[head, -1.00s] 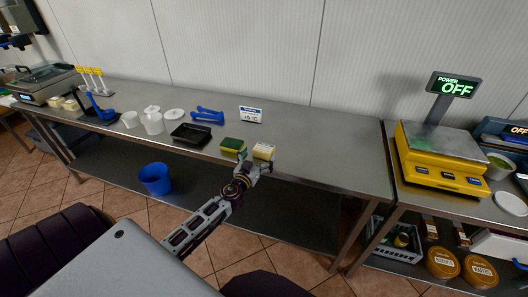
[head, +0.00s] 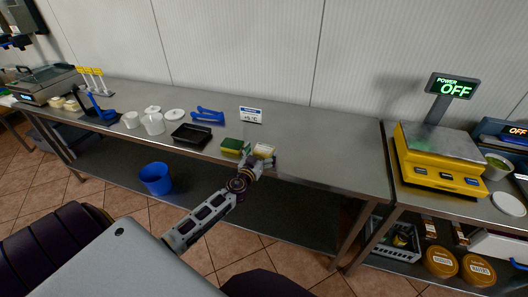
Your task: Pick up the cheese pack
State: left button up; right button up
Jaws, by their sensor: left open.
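A pale yellow and white pack, which looks like the cheese pack (head: 264,149), rests near the front edge of the steel counter (head: 320,168) in the head view. My left gripper (head: 263,162) is open at the counter's front edge, right by the near side of this pack and overlapping its lower part. I cannot tell whether the fingers touch it or are around it. My right gripper is not in view.
A green and yellow sponge (head: 235,147) lies just left of the pack, close to my gripper. A black tray (head: 191,136), white tubs (head: 153,123) and a small sign (head: 250,114) stand further left and back. The counter right of the pack is clear.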

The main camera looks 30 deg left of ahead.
aim_at(264, 148)
pick_arm(q)
jog(key=shift+w+a, duration=0.1)
jog(key=shift+w, duration=0.9)
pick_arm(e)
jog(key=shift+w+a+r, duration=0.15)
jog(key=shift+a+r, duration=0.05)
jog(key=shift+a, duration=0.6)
pick_arm(q)
jog(key=c, duration=1.1)
jog(key=shift+c, duration=0.5)
jog(key=shift+w+r+p, duration=0.1)
jog(key=shift+r+p, duration=0.5)
jog(key=shift+r, duration=0.25)
notch_tip(264, 148, up, 6)
jog(key=shift+a+r+p, duration=0.1)
jog(key=shift+r+p, duration=0.15)
jog(key=shift+p, duration=1)
jog(key=shift+r, duration=0.95)
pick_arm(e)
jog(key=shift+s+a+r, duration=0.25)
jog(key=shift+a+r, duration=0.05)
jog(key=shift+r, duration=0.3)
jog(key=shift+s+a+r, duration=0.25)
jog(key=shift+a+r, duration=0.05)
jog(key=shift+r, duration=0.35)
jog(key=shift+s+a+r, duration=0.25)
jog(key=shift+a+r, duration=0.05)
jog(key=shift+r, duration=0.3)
